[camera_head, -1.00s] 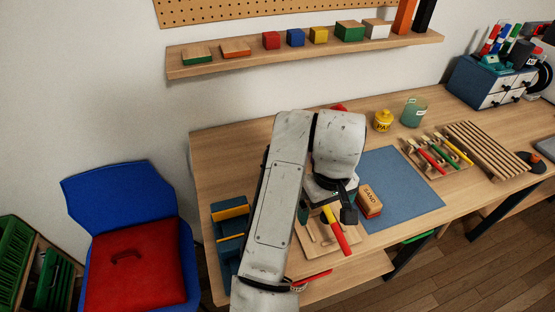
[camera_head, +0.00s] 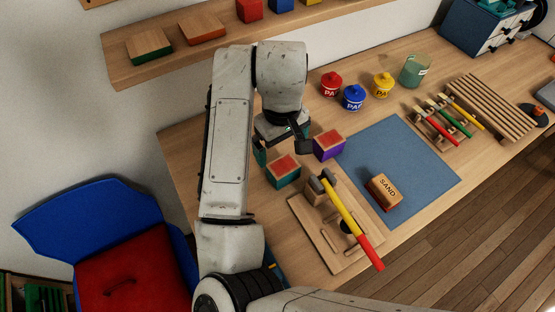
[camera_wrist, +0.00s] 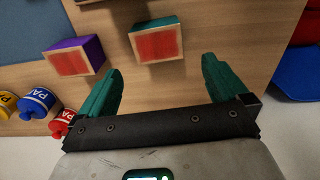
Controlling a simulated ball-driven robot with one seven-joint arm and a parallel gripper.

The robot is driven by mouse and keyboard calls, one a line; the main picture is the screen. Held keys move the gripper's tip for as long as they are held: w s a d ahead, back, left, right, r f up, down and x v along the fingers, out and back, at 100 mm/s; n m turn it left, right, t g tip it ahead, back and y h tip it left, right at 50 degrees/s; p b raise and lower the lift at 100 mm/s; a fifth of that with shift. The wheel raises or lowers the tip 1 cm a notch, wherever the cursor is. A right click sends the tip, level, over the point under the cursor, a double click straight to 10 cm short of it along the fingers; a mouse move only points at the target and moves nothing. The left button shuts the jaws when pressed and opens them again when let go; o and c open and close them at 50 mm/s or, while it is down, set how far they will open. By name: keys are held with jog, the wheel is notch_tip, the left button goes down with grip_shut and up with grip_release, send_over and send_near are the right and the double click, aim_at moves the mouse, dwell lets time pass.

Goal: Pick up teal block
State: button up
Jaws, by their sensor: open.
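The teal block (camera_head: 284,172) has teal sides and a red patch on its wooden top. It sits on the wooden table, just in front of my gripper (camera_head: 280,148) in the head view. In the wrist view the teal block (camera_wrist: 156,40) lies beyond and between the two green fingertips of my gripper (camera_wrist: 160,65). The gripper is open with nothing between its fingers. It looks raised above the table; the exact height is hard to tell.
A purple block (camera_head: 328,144) with a red top stands close to the teal one. A wooden board (camera_head: 318,238) with a hammer (camera_head: 345,212) lies in front. Paint pots stand behind. A sanding block (camera_head: 384,190) lies on the blue mat (camera_head: 420,170).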

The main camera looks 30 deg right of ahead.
aim_at(281, 163)
notch_tip(281, 163, down, 10)
jog(key=shift+w+d+r+p, duration=0.1)
jog(key=shift+d+r+p, duration=0.05)
jog(key=shift+p, duration=0.5)
jog(key=c, duration=1)
